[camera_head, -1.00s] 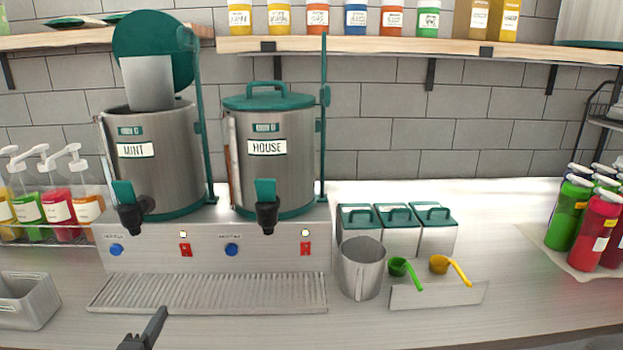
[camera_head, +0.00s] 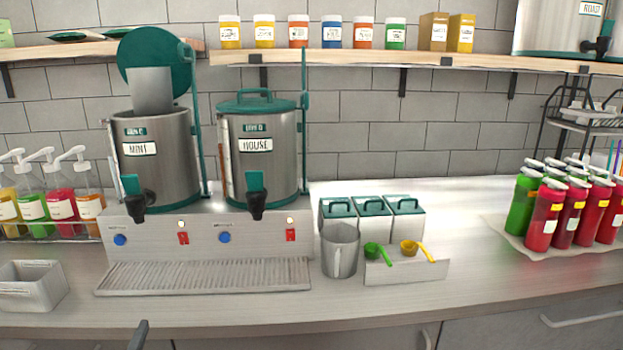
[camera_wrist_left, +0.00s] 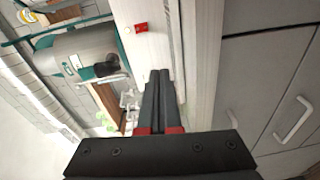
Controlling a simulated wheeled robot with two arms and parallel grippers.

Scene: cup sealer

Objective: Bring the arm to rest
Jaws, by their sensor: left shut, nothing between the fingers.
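My left gripper (camera_head: 139,335) shows only as a dark finger tip at the bottom edge of the head view, below the counter's front edge and apart from everything. In the left wrist view its two dark fingers (camera_wrist_left: 159,100) lie together, shut and empty, in front of the counter edge and cabinet fronts. My right gripper is not in view. The mint urn (camera_head: 154,165) stands with its lid up and a grey container at its open top. The house urn (camera_head: 259,160) beside it has its lid down.
The counter's front edge (camera_head: 400,308) runs close by the left gripper. A drip tray (camera_head: 205,277) lies below the urns. A metal pitcher (camera_head: 340,250), lidded boxes (camera_head: 404,220) and a grey bin (camera_head: 30,287) stand on the counter. Cabinet fronts (camera_head: 530,325) are below.

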